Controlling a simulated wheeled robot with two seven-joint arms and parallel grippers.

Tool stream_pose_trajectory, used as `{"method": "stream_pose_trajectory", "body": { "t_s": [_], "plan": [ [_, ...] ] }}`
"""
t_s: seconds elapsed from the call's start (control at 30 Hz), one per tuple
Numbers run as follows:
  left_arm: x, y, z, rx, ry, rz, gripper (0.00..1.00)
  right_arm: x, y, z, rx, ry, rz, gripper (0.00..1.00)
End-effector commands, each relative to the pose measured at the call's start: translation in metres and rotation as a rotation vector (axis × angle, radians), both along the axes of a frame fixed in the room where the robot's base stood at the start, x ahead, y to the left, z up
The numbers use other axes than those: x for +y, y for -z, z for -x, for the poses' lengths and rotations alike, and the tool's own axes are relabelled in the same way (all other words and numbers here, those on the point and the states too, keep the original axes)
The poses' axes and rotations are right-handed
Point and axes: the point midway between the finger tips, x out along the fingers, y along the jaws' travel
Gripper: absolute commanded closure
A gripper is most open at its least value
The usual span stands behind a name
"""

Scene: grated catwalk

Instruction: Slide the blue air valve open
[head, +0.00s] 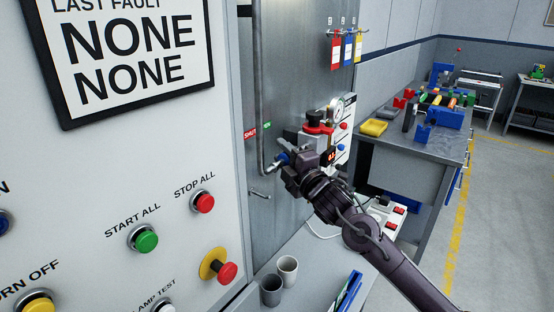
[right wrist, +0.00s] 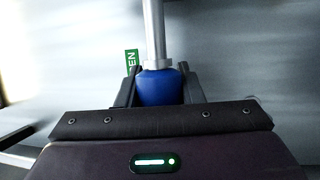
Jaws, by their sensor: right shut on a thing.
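The blue air valve (head: 281,158) is a small blue body on a grey pipe (head: 259,90) that runs down the metal cabinet front. My right gripper (head: 284,165) reaches it from the right and hides part of it. In the right wrist view the two dark fingers stand on either side of the blue valve (right wrist: 160,88), shut on it, with the silver pipe (right wrist: 154,30) above. A red SHUT label (head: 250,132) and a green OPEN label (head: 267,125) are on the cabinet above the valve. The green label (right wrist: 131,62) is partly hidden by a finger. My left gripper is out of view.
A red-topped device (head: 318,122) and a gauge panel (head: 343,125) stand just beyond the gripper. Below are two grey cups (head: 287,268) on a ledge. A white button panel (head: 120,190) fills the left. A workbench (head: 420,145) with tools stands at right.

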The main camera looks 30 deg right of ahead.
Motion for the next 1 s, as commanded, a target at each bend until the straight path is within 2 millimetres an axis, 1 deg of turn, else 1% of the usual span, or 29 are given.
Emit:
{"method": "stream_pose_trajectory", "body": {
  "t_s": [0.03,0.23,0.27,0.4,0.67,0.77,0.87,1.0],
  "plan": [
    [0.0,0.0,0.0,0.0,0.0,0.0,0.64,-0.004,-0.001,-0.001,-0.001,0.006,0.0,0.89],
    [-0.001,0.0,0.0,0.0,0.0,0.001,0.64,-0.004,-0.001,-0.001,-0.002,0.009,-0.001,0.89],
    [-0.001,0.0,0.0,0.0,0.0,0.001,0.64,-0.004,-0.001,-0.001,-0.002,0.009,-0.001,0.62],
    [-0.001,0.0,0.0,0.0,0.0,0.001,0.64,-0.003,-0.001,0.0,-0.002,0.007,-0.002,0.44],
    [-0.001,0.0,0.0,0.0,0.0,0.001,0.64,-0.002,0.0,0.0,-0.001,0.004,-0.002,0.44],
    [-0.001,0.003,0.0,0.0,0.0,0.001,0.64,-0.002,0.002,0.004,-0.001,0.004,-0.002,0.44],
    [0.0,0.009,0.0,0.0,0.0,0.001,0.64,-0.002,0.005,0.014,0.0,0.004,-0.002,0.44],
    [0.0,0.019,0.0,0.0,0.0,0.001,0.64,-0.002,0.01,0.036,0.001,0.004,-0.002,0.44]
  ]
}}
